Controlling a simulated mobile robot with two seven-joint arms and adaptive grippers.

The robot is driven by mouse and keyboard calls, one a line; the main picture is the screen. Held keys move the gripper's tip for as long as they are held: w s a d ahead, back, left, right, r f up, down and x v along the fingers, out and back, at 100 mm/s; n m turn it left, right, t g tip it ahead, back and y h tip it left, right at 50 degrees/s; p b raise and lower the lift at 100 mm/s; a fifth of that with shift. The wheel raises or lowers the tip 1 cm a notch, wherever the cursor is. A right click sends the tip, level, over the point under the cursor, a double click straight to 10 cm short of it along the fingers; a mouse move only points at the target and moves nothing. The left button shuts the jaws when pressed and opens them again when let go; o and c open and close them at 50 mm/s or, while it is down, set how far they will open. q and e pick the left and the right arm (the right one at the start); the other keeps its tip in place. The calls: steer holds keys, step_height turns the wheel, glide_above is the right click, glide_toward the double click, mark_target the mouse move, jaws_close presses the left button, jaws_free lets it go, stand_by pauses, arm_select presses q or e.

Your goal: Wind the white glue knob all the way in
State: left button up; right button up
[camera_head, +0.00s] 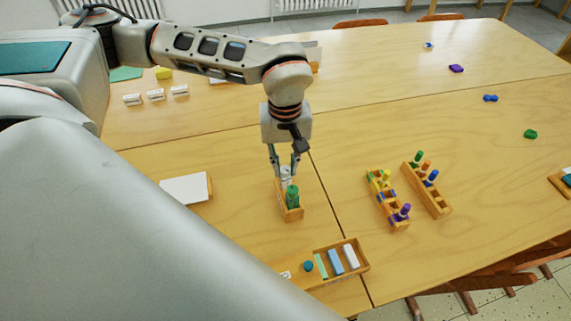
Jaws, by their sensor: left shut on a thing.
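The white glue knob (286,173) shows as a small white shape between the fingertips of my left gripper (285,170). My left gripper points down and is shut on it. The knob is at the far end of a small wooden holder (296,215) on the table. A green knob or bottle (292,197) stands upright in the near part of the same holder. The fingers partly hide the white knob, and I cannot tell how far in it is wound. My right gripper is not in view.
Two wooden racks (443,212) with coloured pegs stand to the right. A wooden tray (362,267) with coloured sticks lies at the near edge. A white pad (185,189) lies to the left. The table's right middle is mostly clear.

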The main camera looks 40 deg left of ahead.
arm_select(q)
steer(key=n, duration=0.6)
steer(key=o, duration=1.5)
steer(key=shift+r+m+p, duration=0.15)
steer(key=shift+m+p, duration=0.35)
steer(key=shift+m, duration=0.2)
steer(key=m+p, duration=0.2)
steer(key=m, duration=0.2)
steer(key=m+p, duration=0.2)
steer(key=m, duration=0.3)
steer(key=shift+p, duration=0.3)
steer(key=shift+m, duration=0.4)
